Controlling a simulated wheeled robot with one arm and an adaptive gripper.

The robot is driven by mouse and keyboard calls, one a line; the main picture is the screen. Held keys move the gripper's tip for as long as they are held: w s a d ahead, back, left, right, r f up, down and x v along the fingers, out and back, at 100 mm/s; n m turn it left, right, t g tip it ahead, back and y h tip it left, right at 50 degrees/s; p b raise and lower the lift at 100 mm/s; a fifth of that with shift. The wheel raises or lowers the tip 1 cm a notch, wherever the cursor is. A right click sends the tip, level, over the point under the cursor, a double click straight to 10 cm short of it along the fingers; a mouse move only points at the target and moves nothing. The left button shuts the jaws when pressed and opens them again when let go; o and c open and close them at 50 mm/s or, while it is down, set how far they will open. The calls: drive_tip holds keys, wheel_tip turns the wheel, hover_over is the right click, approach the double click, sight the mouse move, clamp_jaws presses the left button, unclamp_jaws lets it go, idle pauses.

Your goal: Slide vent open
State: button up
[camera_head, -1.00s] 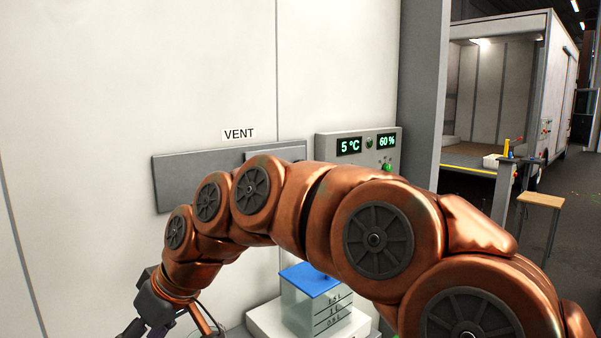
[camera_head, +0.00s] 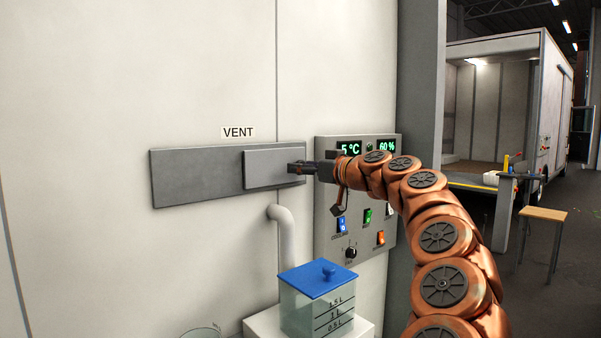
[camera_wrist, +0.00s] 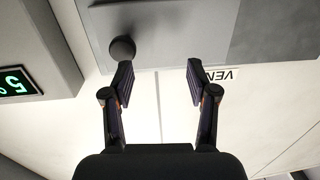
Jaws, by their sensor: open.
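The vent is a long dark grey plate (camera_head: 200,178) on the white wall, under a VENT label (camera_head: 238,132). Its sliding panel (camera_head: 265,168) sits at the plate's right end. My gripper (camera_head: 296,168) is at the panel's right edge in the head view. In the wrist view, which is upside down, my gripper (camera_wrist: 160,76) is open with nothing between its fingers. A round knob (camera_wrist: 122,48) on the panel (camera_wrist: 180,30) shows just beyond the left fingertip. I cannot tell whether that finger touches it. In the head view the gripper hides the knob.
A control box (camera_head: 330,215) with displays and switches is beside the vent, partly behind my arm. A white pipe (camera_head: 285,235) and a water tank with a blue lid (camera_head: 318,279) are below. The wall left of the vent is clear.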

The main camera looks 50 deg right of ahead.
sight(280, 167)
drive_tip(key=s+d+h, duration=0.2)
drive_tip(key=d, duration=0.2)
drive_tip(key=shift+m+y, duration=0.3)
drive_tip(key=shift+y, duration=0.1)
drive_tip(key=shift+w+d+f+p, duration=0.15)
drive_tip(key=shift+w+p, duration=0.15)
drive_tip(key=shift+w, duration=1.05)
drive_tip(key=shift+w+d+p, duration=0.15)
drive_tip(key=shift+w+p, duration=0.15)
drive_tip(key=shift+w, duration=1)
drive_tip(key=shift+w+d+f+p, duration=0.15)
drive_tip(key=shift+w+p, duration=0.15)
drive_tip(key=shift+w, duration=1.05)
drive_tip(key=shift+r, duration=0.1)
drive_tip(key=shift+c, duration=0.2)
clamp_jaws()
